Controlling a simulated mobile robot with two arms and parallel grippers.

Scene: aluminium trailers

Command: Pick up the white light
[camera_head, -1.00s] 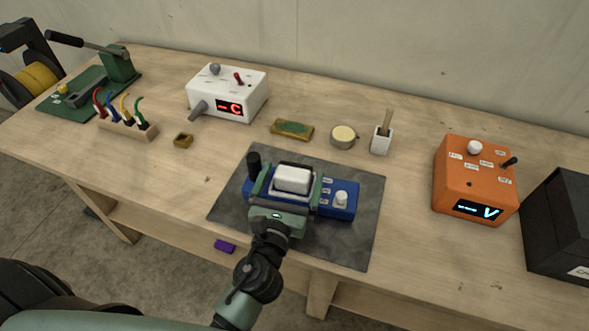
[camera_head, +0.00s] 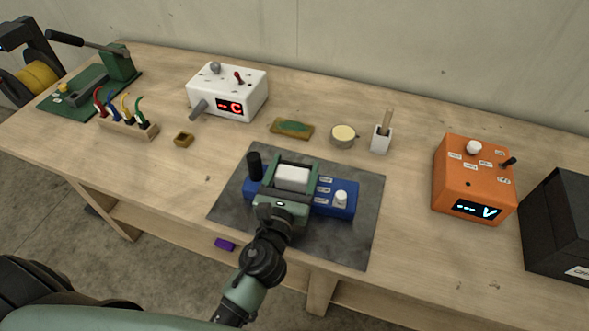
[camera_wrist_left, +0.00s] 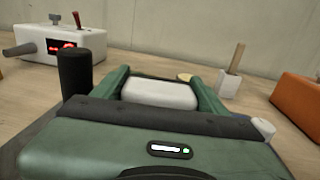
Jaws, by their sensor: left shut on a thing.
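The white light (camera_head: 293,178) is a rounded white block at the top of the blue box (camera_head: 335,193), which rests on a dark grey mat (camera_head: 357,236). My left gripper (camera_head: 294,172) reaches over the box from the front, its two green fingers on either side of the white light, and is shut on it. In the left wrist view the white light (camera_wrist_left: 160,94) sits between the fingers (camera_wrist_left: 162,84). Whether it is clear of the box cannot be told, as the gripper hides its lower part. My right gripper is not in view.
A black post (camera_head: 254,164) and a white knob (camera_head: 341,198) stand up from the blue box close beside the gripper. Behind are a white device (camera_head: 228,92), a sponge (camera_head: 292,128), a tin (camera_head: 342,136) and a brush holder (camera_head: 381,141). An orange device (camera_head: 474,182) stands right.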

